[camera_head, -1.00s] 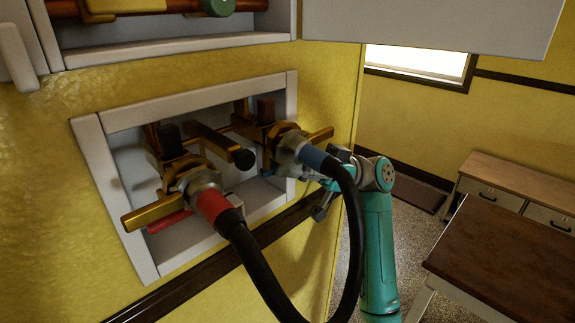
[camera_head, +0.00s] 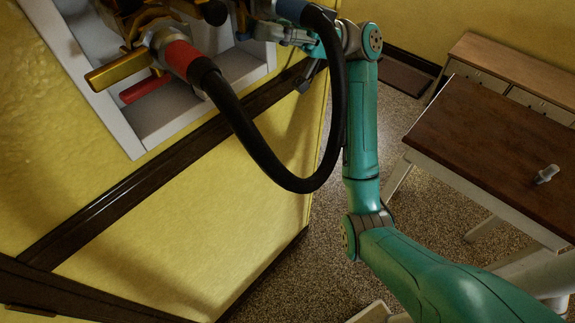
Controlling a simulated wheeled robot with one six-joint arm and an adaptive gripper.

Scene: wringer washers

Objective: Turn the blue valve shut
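The blue valve is at the very top edge of the view, mostly cut off. A blue hose collar (camera_head: 290,9) shows there, and the valve's handle cannot be made out clearly. My gripper (camera_head: 272,31) is up beside the blue fitting, partly behind the black hose (camera_head: 262,150). Its fingertips are too hidden to tell whether they are open or shut, or touch the handle. To the left is the red-collared fitting (camera_head: 180,57) with a brass lever (camera_head: 118,70) and a red handle (camera_head: 145,88) below it.
The fittings sit in a white-framed wall recess (camera_head: 190,112). The hose loops down close to my arm. To the right stands a brown-topped table (camera_head: 490,140) with a small grey object (camera_head: 546,174) on it, and a drawer cabinet (camera_head: 515,65) behind. Speckled floor lies between.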

